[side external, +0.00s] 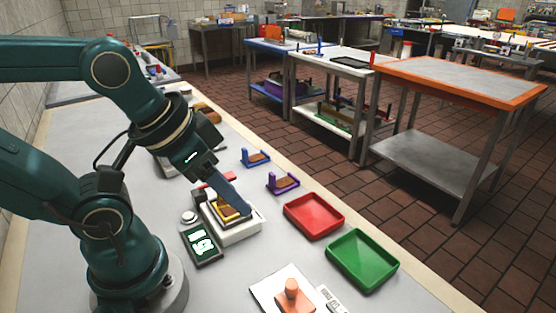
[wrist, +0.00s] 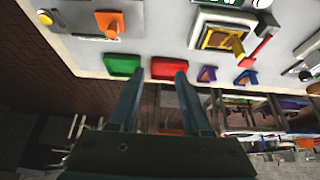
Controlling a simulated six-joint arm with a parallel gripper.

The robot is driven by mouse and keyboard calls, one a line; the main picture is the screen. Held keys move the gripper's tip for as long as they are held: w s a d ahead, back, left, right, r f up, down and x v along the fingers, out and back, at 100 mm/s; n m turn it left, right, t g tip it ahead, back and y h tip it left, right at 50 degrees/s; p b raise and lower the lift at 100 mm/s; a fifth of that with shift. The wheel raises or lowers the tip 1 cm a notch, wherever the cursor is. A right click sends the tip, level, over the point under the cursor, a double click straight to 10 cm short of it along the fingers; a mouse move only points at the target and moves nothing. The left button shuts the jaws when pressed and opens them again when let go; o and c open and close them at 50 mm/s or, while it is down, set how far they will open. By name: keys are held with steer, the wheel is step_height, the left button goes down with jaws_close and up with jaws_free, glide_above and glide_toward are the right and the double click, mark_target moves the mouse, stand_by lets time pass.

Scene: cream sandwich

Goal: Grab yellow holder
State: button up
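The yellow holder (side external: 227,214) sits on a white block-like stand (side external: 238,233), with something brown inside it. In the side view my gripper (side external: 245,210) hangs in front of the holder and hides part of it. In the wrist view the yellow holder (wrist: 214,40) is at the upper right, outside the fingers. My gripper (wrist: 153,73) shows two fingers spread apart with nothing between them. It is open and empty. I cannot tell the exact height of the fingertips above the holder.
A red tray (side external: 314,216) and a green tray (side external: 362,260) lie to the right. Purple (side external: 282,183) and blue (side external: 255,157) holders stand behind. A dark display (side external: 202,244) is at the left. An orange knobbed tool (side external: 291,292) lies on a white board at the front.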

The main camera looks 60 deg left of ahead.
steer(key=m+g, duration=0.2)
steer(key=g, duration=0.2)
glide_above(228, 214)
steer(key=w, duration=0.3)
step_height(228, 214, down, 3)
steer(key=shift+n+g, duration=0.8)
steer(key=shift+n, duration=0.1)
steer(key=a+f, duration=0.1)
steer(key=s+a, duration=0.1)
steer(key=a, duration=0.1)
steer(key=a+f, duration=0.1)
steer(key=shift+s+a+f, duration=0.15)
steer(key=shift+s+f, duration=0.15)
steer(key=shift+f, duration=0.05)
steer(key=shift+s+a+f, duration=0.15)
steer(key=shift+f, duration=2.45)
steer(key=shift+c, duration=0.3)
